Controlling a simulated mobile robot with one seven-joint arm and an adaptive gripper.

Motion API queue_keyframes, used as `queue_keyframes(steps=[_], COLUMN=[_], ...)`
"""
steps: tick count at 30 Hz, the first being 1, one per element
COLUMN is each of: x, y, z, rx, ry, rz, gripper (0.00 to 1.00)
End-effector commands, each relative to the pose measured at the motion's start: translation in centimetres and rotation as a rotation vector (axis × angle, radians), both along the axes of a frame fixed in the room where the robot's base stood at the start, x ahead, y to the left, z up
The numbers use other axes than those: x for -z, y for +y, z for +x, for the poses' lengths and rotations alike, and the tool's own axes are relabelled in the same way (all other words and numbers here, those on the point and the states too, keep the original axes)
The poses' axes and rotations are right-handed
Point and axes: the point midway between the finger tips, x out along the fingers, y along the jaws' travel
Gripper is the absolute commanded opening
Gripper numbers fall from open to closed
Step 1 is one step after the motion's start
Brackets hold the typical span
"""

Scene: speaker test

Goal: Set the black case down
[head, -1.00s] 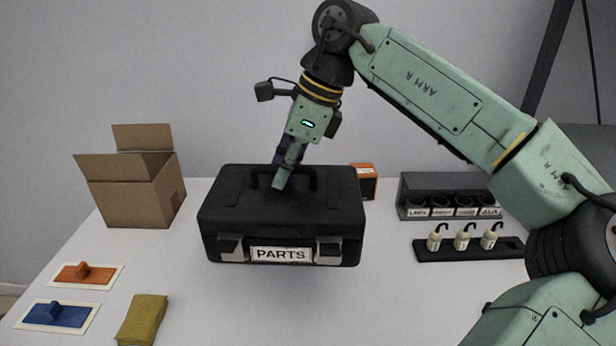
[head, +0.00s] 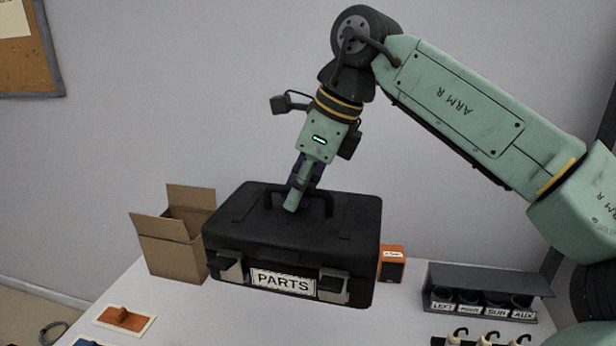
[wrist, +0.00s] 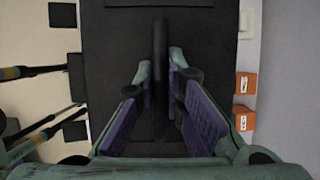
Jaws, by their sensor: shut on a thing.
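The black case (head: 300,235) with a "PARTS" label hangs level above the table, its label side facing the head camera. My gripper (head: 292,207) is shut on its top handle (head: 328,202). In the wrist view the dark handle (wrist: 160,45) runs between the two purple-padded fingers of my gripper (wrist: 161,85), with the case lid (wrist: 205,40) below. The case hides part of the table and the lower right of the cardboard box behind it.
The white table (head: 250,325) shows below the case. An open cardboard box (head: 170,255) stands left, an orange box (head: 392,263) just right.

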Motion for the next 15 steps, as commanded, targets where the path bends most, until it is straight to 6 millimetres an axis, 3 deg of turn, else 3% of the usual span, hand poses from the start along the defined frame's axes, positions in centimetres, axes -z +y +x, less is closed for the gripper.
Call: queue_keyframes(steps=[15], x=[6.6], y=[0.1], z=[0.0], rx=[0.0], ry=[-0.004], rz=[0.003], gripper=[0.0])
